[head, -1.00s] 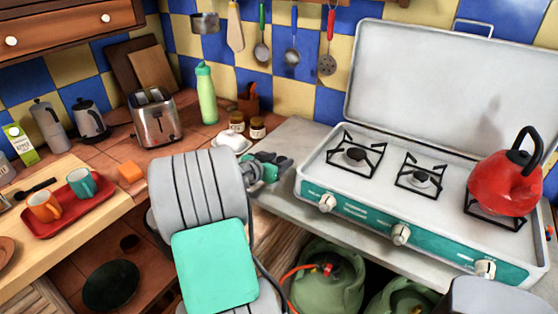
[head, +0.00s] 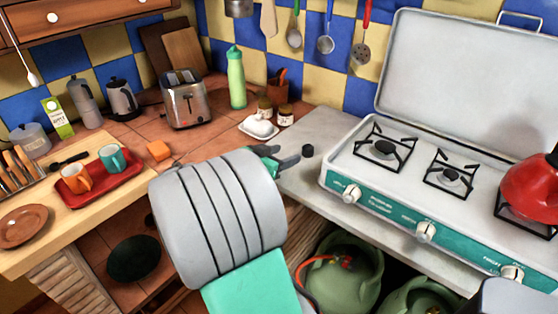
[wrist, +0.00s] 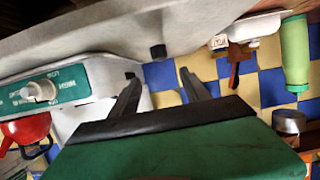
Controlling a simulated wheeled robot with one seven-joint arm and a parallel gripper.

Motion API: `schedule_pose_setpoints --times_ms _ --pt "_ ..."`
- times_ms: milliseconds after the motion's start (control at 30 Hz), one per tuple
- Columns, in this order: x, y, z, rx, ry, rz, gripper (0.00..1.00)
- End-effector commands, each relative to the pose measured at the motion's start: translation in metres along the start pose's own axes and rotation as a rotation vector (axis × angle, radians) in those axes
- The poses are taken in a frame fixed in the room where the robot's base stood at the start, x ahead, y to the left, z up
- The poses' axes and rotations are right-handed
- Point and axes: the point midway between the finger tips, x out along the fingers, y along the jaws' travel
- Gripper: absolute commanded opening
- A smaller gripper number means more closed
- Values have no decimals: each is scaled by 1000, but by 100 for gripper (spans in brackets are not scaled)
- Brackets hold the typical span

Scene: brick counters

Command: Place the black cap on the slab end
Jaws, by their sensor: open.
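The black cap (head: 308,151) sits on the grey slab (head: 322,122) near its left end, left of the camping stove. In the wrist view the cap (wrist: 158,52) shows ahead of my fingertips, against the slab (wrist: 100,42). My gripper (head: 285,161) is open and just left of the cap in the head view, with a small gap between them. In the wrist view my two fingers (wrist: 160,75) are spread with nothing between them. My arm hides part of the slab's front left side.
The stove (head: 345,180) with its red kettle (head: 530,190) fills the slab's right side. A white dish (head: 258,128) and small jars stand on the tiles behind my gripper. The toaster (head: 185,100), green bottle (head: 236,80) and red tray (head: 100,188) are further left.

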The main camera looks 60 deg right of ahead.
Motion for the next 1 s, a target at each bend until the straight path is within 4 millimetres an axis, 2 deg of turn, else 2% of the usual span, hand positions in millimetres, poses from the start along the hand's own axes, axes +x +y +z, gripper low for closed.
schedule_pose_setpoints --times_ms 100,167,267,333,367,400,433,500,600,633,700,767,1000 --pt "-6 -4 4 -8 -19 -13 55" --pt "-17 -16 17 -39 -75 -54 55" --pt "-64 -50 60 -169 -254 -203 55" --pt "-119 -72 100 -326 -404 -359 55" --pt "-146 -77 118 -407 -464 -433 55" --pt "-184 -80 140 -524 -538 -535 55" --pt "-214 -79 156 -618 -586 -615 55" --pt "-279 -64 187 -845 -673 -800 55" --pt "-349 -28 215 -1140 -733 -1019 55" --pt "-363 -17 220 -1209 -739 -1068 55" --pt "-383 2 227 -1327 -745 -1148 55" --pt "-389 10 230 -1377 -747 -1179 55" --pt "-390 11 230 -1386 -749 -1184 55"
